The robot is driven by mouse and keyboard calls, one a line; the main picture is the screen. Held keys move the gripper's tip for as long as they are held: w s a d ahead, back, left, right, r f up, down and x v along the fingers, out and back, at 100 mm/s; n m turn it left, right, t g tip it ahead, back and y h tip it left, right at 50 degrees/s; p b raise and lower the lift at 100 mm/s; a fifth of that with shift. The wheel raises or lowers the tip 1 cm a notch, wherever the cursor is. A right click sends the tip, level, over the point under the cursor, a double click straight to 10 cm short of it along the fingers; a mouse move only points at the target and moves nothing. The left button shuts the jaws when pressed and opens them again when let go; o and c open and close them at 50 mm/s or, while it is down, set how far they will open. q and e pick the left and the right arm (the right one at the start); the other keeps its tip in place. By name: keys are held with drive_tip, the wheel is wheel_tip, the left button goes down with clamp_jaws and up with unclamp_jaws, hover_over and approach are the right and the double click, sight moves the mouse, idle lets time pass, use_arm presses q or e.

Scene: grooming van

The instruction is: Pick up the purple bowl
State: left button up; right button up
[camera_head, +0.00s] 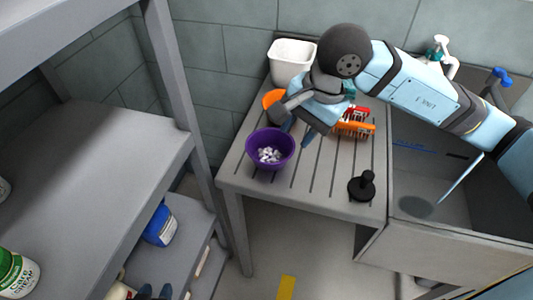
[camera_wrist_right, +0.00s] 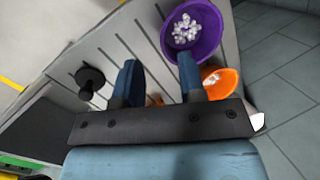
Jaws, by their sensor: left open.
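The purple bowl (camera_head: 285,148) stands upright near the left front of the slatted counter, with several small white pieces inside. It also shows at the top of the right wrist view (camera_wrist_right: 211,38), beyond one fingertip. My right gripper (camera_head: 298,131) is just behind and to the right of the bowl, above the counter. Its fingers (camera_wrist_right: 158,60) are apart with nothing held between them. I cannot tell whether a finger touches the bowl's rim.
An orange bowl (camera_head: 271,98) and a white bin (camera_head: 292,62) stand behind the purple bowl. An orange and red brush-like item (camera_head: 355,127) lies right of my right gripper. A black round object (camera_head: 361,187) stands near the front, beside the sink (camera_head: 420,180). Grey shelves (camera_head: 90,170) stand left.

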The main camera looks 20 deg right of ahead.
drive_tip(key=w+d+t+h, duration=0.1)
drive_tip(key=w+d, duration=0.1)
approach(270, 151)
drive_tip(key=s+f, duration=0.1)
drive_tip(key=f, duration=0.1)
drive_tip(key=s+f, duration=0.1)
drive_tip(key=f, duration=0.1)
drive_tip(key=s+f, duration=0.1)
drive_tip(key=f, duration=0.1)
drive_tip(key=shift+s+d+b, duration=0.3)
drive_tip(key=shift+s, duration=0.05)
drive_tip(key=shift+r, duration=0.1)
clamp_jaws()
